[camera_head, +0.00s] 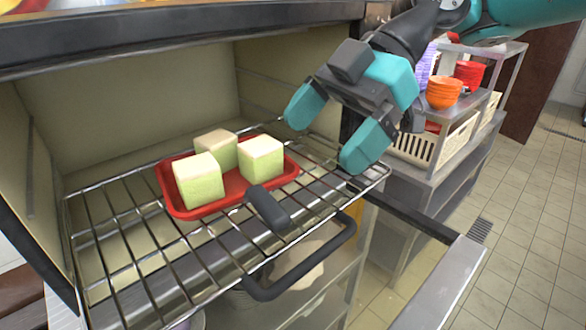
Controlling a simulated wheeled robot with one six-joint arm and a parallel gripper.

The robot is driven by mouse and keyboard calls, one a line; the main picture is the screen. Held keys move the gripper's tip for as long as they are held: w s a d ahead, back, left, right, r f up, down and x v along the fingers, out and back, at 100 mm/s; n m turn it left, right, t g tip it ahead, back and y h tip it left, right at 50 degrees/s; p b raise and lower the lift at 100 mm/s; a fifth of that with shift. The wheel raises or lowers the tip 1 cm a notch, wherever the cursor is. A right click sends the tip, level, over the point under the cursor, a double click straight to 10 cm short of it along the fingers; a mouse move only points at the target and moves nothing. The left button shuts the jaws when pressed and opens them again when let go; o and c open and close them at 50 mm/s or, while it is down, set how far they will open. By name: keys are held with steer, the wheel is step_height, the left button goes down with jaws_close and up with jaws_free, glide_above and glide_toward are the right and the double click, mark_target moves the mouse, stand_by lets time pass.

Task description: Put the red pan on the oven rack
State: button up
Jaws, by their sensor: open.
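The red pan (233,183) lies flat on the oven rack (130,240), a wire grid pulled out of the open oven. Several pale green-and-cream blocks, among them a front-left cube (200,182) and a right cube (261,158), sit in the pan. The pan's dark handle (267,208) points toward the front right of the rack. My gripper (325,133) is open and empty, with teal fingers spread. It is above the right part of the rack, to the right of the pan and apart from it.
The oven's dark handle bar (303,272) runs below the rack's front edge. To the right stands a metal shelf with orange bowls (443,92), red bowls (468,74) and a cream basket (436,142). The tiled floor (520,220) at right is clear.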

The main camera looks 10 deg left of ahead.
steer(key=p+v, duration=0.9)
steer(key=s+d+f+m+t+h+b, duration=0.1)
steer(key=s+d+f+m+t+b, duration=0.1)
steer(key=s+f+m, duration=0.3)
steer(key=s+d+f+m+t+h+b, duration=0.1)
steer(key=s+d+f+m+b, duration=0.3)
steer(key=f+m+b, duration=0.1)
steer(key=s+d+f+m+t+h+b, duration=0.1)
steer(key=s+d+f+m+t+b, duration=0.1)
steer(key=f+m, duration=0.5)
steer(key=shift+s+d+m+t+b, duration=0.15)
steer(key=shift+s+d+m+b, duration=0.3)
steer(key=shift+s, duration=0.45)
steer(key=shift+s+d+m+t+b, duration=0.15)
steer(key=shift+s+d+m+b, duration=0.35)
steer(key=shift+s, duration=0.4)
steer(key=shift+c, duration=0.5)
